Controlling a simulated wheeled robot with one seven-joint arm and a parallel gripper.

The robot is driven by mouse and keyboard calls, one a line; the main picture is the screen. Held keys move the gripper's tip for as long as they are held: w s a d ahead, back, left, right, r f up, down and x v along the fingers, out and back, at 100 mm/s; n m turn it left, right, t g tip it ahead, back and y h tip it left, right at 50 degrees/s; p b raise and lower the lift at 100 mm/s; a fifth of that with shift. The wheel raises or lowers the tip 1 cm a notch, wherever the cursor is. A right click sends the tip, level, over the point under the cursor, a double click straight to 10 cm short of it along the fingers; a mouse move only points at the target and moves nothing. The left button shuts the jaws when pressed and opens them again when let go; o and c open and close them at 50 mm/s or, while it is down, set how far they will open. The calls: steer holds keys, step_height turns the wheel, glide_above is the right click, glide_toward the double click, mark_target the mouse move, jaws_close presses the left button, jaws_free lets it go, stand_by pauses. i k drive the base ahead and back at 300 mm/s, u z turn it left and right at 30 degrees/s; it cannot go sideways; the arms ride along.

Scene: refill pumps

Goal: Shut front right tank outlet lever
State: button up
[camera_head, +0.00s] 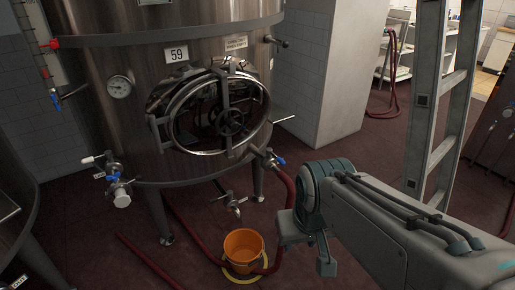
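The steel tank (110,130), labelled 59, has a round hatch in its front. An outlet valve with a blue-marked lever (281,162) is at the tank's lower front right. A red hose (290,195) runs down from near that valve. The lever is small in view, and its exact angle is hard to make out. My gripper (308,254) is to the right of the tank, below and right of the valve and apart from it. Its grey parts point downward. I see nothing held, but its finger gap is unclear.
An orange bucket (243,246) stands on the floor below a central bottom outlet (233,204). More valves with blue parts (115,178) are at the tank's lower left. A ladder (436,110) stands at right. Red hoses lie on the dark red floor.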

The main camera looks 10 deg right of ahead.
mark_target(277, 157)
steer(key=u, duration=0.15)
steer(key=i, duration=0.9)
steer(key=z, duration=0.6)
